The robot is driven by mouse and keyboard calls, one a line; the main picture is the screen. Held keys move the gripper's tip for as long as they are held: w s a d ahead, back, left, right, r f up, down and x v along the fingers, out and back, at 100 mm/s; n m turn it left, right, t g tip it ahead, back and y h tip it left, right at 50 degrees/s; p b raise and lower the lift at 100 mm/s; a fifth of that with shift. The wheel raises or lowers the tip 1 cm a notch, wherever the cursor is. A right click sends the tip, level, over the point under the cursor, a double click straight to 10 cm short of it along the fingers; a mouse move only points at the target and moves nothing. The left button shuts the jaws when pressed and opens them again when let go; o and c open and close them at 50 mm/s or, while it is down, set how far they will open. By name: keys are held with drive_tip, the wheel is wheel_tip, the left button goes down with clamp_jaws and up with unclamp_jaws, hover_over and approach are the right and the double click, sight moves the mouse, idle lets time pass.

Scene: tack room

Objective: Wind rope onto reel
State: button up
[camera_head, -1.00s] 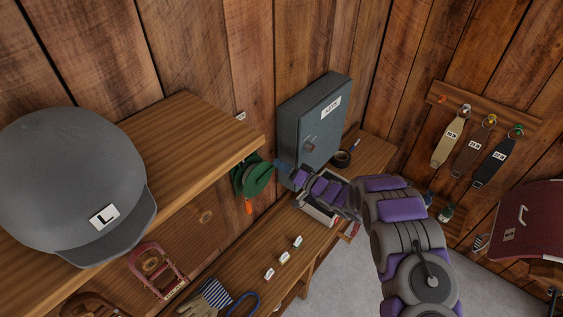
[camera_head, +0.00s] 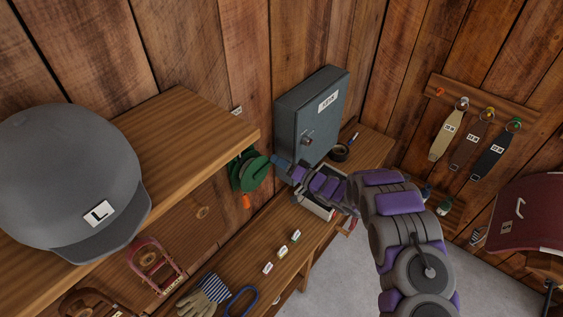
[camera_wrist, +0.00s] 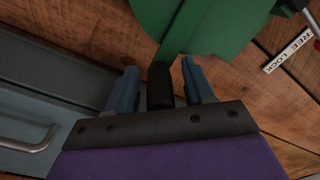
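The green reel (camera_head: 249,170) is mounted at the wall below the end of the upper shelf. It also fills the top of the wrist view (camera_wrist: 220,28). A dark knob (camera_wrist: 160,86) on a green crank arm sits between my fingertips. My gripper (camera_wrist: 160,88) has its two blue-grey fingers either side of the knob, with a narrow gap showing on each side. In the head view my gripper (camera_head: 278,161) is at the reel's right side. An orange piece (camera_head: 246,202) hangs below the reel. I cannot make out the rope on the reel.
A grey metal cabinet (camera_head: 310,115) stands close right of my gripper. The upper shelf (camera_head: 190,130) holds a grey cap (camera_head: 70,180). Gloves (camera_head: 205,293) and small labelled pieces (camera_head: 282,252) lie on the lower bench. A FREE LOCK label (camera_wrist: 288,50) is beside the reel.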

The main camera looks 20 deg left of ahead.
drive_tip(key=shift+d, duration=0.1)
drive_tip(key=b+v, duration=0.2)
drive_tip(key=v, duration=1.5)
drive_tip(key=shift+s, duration=0.1)
